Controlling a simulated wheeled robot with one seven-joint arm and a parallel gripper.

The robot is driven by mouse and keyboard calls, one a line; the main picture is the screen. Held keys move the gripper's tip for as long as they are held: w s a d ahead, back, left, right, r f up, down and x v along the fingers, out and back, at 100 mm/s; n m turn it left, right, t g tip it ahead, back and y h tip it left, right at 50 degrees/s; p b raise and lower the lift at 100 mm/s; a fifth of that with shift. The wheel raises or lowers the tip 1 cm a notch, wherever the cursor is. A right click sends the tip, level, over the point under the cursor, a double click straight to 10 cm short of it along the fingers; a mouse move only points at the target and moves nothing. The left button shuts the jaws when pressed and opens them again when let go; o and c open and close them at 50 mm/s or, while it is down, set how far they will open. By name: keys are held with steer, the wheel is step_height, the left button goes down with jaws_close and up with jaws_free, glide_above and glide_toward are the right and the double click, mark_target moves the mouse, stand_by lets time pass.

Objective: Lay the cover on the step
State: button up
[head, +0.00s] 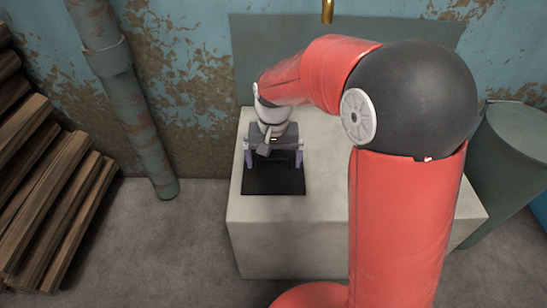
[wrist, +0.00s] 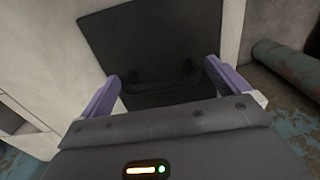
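The cover is a flat black square plate (head: 273,184) with a dark bar handle, lying on top of the pale block that looks like the step (head: 330,205), near its left front edge. The cover fills the middle of the wrist view (wrist: 140,35), with its handle (wrist: 163,80) between my fingers. My gripper (head: 273,163) is above the cover, its purple fingers spread wide. In the wrist view my gripper (wrist: 164,72) has one finger at each end of the handle, with gaps visible. Whether the fingertips touch the plate, I cannot tell. My gripper body hides the plate's near part.
A rusty pipe (head: 125,100) runs down the wall at left, beside stacked planks (head: 50,190). A grey-green drum (head: 515,150) stands at right. A brass pipe (head: 327,10) shows at the back. The block top right of the cover is clear, though my arm crosses it.

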step_height(320, 180, up, 11)
steer(key=p, duration=0.3)
steer(key=s+d+r+t, duration=0.3)
steer(key=s+d+r, duration=0.3)
steer(key=s+d, duration=0.25)
steer(key=s+d+f+t, duration=0.1)
steer(key=s+d, duration=0.1)
steer(key=s, duration=0.4)
steer(key=s+d+f+t, duration=0.1)
steer(key=s+d, duration=0.2)
steer(key=s, duration=0.2)
steer(key=shift+s+d+f+t, duration=0.15)
steer(key=shift+s+f+t, duration=0.15)
steer(key=shift+s, duration=0.05)
